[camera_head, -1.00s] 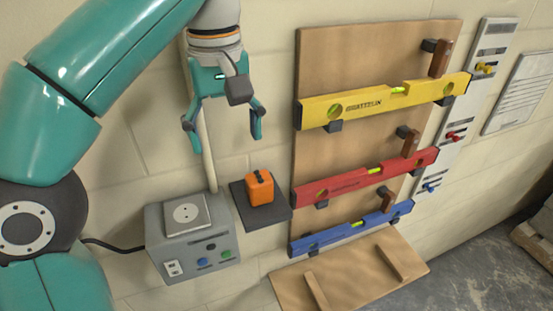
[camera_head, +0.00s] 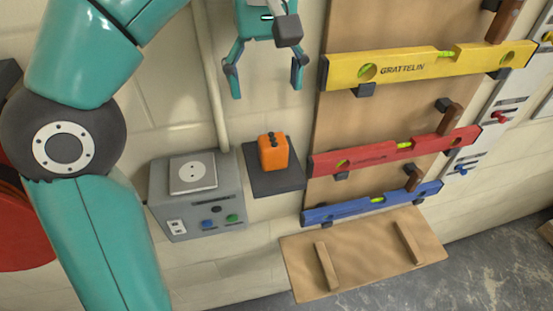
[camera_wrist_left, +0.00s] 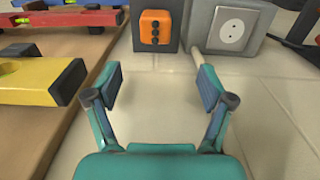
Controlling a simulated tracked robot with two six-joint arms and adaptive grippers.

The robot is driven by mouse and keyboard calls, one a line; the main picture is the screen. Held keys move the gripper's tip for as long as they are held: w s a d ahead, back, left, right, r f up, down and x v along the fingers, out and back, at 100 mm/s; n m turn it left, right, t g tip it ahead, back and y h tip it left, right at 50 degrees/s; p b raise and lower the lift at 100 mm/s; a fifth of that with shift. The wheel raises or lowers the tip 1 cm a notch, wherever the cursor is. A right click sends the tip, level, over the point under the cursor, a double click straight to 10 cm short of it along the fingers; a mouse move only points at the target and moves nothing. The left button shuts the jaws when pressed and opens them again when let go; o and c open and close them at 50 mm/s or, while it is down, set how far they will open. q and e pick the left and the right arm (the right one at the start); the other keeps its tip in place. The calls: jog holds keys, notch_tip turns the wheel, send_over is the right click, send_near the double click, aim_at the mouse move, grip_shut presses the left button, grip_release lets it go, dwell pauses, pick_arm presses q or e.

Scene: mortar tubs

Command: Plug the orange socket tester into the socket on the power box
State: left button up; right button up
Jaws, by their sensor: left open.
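The orange socket tester (camera_head: 273,152) sits on a small dark shelf (camera_head: 276,183) to the right of the power box. It also shows in the left wrist view (camera_wrist_left: 157,30), ahead of the fingers. The grey power box (camera_head: 215,210) has a pale square plate with a round socket (camera_head: 193,172) on top. The socket is empty and also shows in the left wrist view (camera_wrist_left: 233,30). My left gripper (camera_head: 267,88) is open and empty, above and apart from the tester. My right gripper is in neither view.
A brown board right of the shelf bears yellow (camera_head: 425,66), red (camera_head: 395,152) and blue (camera_head: 370,204) levels. A pipe (camera_head: 213,85) runs down the wall behind the power box. A wooden ledge (camera_head: 365,250) juts out below the levels.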

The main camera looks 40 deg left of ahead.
aim_at(273, 140)
pick_arm(q)
notch_tip(273, 140, down, 9)
jog(key=b, duration=0.2)
jog(key=shift+w+r+b, duration=0.1)
jog(key=shift+r+b, duration=0.1)
jog(key=shift+b, duration=0.1)
jog(key=shift+f, duration=0.3)
jog(key=shift+w+f, duration=0.1)
jog(key=shift+f, duration=0.1)
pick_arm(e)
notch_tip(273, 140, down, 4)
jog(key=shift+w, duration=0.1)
pick_arm(q)
jog(key=f, duration=0.2)
jog(key=d+f, duration=0.1)
jog(key=f, duration=0.1)
jog(key=shift+a+f, duration=0.1)
jog(key=shift+f, duration=0.45)
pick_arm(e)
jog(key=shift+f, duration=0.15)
